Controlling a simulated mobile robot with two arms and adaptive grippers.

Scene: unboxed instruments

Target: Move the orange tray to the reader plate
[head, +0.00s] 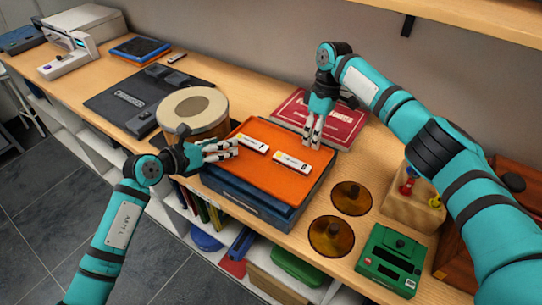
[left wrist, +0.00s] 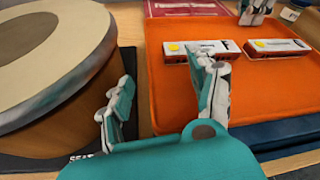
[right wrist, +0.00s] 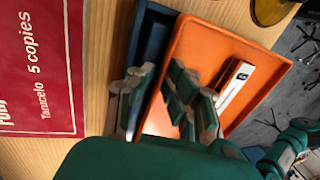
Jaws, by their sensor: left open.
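The orange tray (head: 262,172) lies on a dark blue tray (head: 245,200) on the bench and holds two small white boxes (head: 291,162). My left gripper (head: 222,150) is open at the tray's left side; in the left wrist view its fingers (left wrist: 165,95) are apart, one over the tray and one outside its left edge. My right gripper (head: 312,142) is open at the tray's far right side; in the right wrist view its fingers (right wrist: 160,100) spread across the tray's edge. Contact cannot be told. A dark flat plate with lettering (head: 140,92), possibly the reader plate, lies further left.
A round drum (head: 193,108) stands between the dark plate and the tray. A red printed sheet (head: 345,122) lies behind the tray. Two amber discs (head: 331,238), a green device (head: 390,262) and a wooden block (head: 412,212) crowd the right.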

